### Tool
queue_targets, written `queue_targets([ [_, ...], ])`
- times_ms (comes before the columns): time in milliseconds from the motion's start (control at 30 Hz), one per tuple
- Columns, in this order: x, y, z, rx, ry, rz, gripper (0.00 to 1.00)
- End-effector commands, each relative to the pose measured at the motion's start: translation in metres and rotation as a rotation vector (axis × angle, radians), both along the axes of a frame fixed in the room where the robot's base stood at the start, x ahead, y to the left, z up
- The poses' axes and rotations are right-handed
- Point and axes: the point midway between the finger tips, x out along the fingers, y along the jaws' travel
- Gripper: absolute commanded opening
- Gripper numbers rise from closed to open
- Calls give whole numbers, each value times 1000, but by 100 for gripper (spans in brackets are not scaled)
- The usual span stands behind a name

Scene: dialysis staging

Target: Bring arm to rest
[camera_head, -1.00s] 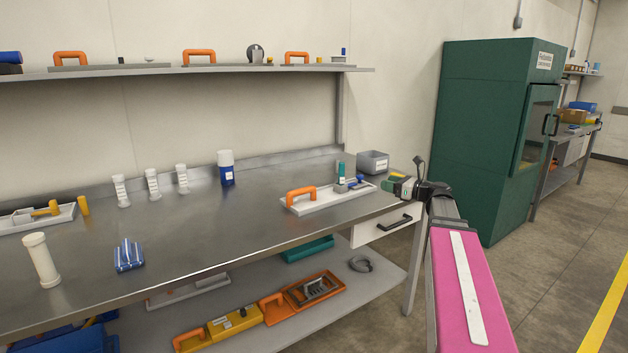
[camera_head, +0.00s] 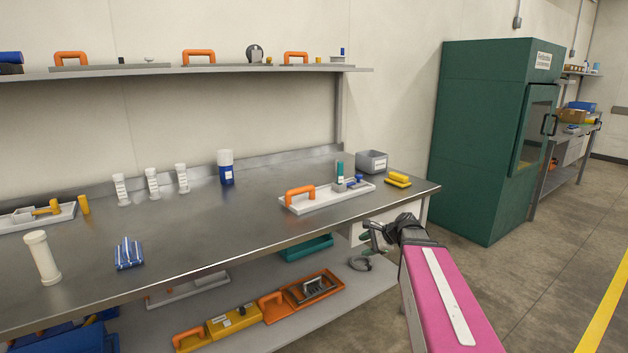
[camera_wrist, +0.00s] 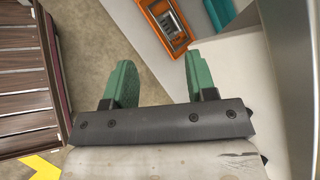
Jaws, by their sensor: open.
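My gripper (camera_head: 369,233) hangs in front of the workbench's front edge at the right, below the level of the top and near the drawer front. In the wrist view, my gripper (camera_wrist: 158,82) shows two green fingers spread wide apart with nothing between them. Beyond the fingers the wrist view shows floor and the bench's lower shelf. My pink arm link runs from the gripper to the bottom of the head view.
The metal workbench (camera_head: 190,240) holds a white tray (camera_head: 335,199) with an orange handle, a grey bin (camera_head: 372,162), a yellow block (camera_head: 398,179) and several white tubes. An orange tray (camera_head: 312,287) lies on the lower shelf. A green cabinet (camera_head: 478,140) stands right; floor is clear before it.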

Motion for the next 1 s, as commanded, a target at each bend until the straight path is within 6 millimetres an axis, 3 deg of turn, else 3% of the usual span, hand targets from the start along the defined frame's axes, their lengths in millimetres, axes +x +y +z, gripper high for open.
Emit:
queue_targets([
  [33, -21, 8, -23, -111, -18, 93, 52],
  [200, -76, 15, -85, -472, -87, 465, 52],
  [400, -129, 6, -130, -780, -126, 909, 52],
  [600, -151, -3, -145, -910, -133, 1154, 52],
  [1000, -152, -4, -146, -925, -134, 1187, 52],
])
